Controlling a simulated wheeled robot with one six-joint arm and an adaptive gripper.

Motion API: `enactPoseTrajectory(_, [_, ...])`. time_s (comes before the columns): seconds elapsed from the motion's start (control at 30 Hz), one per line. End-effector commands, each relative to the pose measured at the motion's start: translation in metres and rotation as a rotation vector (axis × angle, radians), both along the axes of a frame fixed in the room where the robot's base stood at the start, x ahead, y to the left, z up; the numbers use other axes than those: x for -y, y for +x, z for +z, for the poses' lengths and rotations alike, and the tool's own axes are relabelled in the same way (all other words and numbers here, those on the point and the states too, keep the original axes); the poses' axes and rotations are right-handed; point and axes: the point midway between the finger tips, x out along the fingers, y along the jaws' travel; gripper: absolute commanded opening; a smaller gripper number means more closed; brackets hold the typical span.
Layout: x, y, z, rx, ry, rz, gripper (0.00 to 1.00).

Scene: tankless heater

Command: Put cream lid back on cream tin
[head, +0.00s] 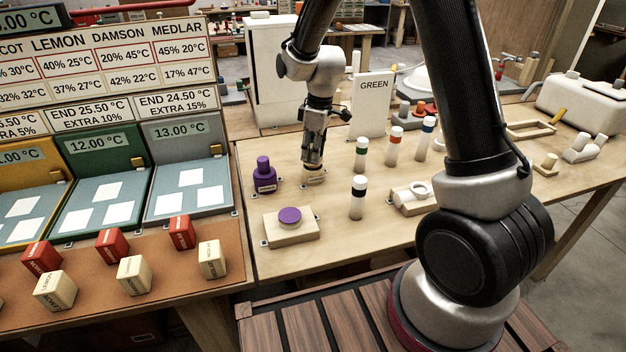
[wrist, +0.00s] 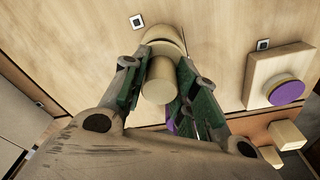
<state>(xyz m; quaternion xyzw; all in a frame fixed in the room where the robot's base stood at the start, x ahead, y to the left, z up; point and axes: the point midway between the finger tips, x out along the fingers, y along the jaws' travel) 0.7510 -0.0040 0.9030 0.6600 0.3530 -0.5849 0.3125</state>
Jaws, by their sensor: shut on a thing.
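My gripper (head: 313,166) is upright over the wooden table in the head view, its fingers low at a cream tin (head: 314,179). In the wrist view my gripper (wrist: 157,82) has its green-padded fingers on either side of the cream lid's round knob (wrist: 158,88), shut on it. The lid's wider cream disc (wrist: 165,50) shows beyond the knob, over a cream rim that is mostly hidden. I cannot tell whether the lid touches the tin or sits level.
A purple tin with a knobbed lid (head: 264,176) stands left of my gripper. A pale block with a purple disc (head: 290,217) lies in front. Several banded cylinders (head: 358,197) and a GREEN sign (head: 372,104) stand to the right. Bare table lies between them.

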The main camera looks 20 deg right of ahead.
Motion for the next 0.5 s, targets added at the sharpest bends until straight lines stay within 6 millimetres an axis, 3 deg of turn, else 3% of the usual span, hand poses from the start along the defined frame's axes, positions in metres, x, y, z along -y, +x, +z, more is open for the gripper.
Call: enactPoseTrajectory(0.5, [-0.0001,0.0002,-0.0062,0.001,0.0,0.0,0.05])
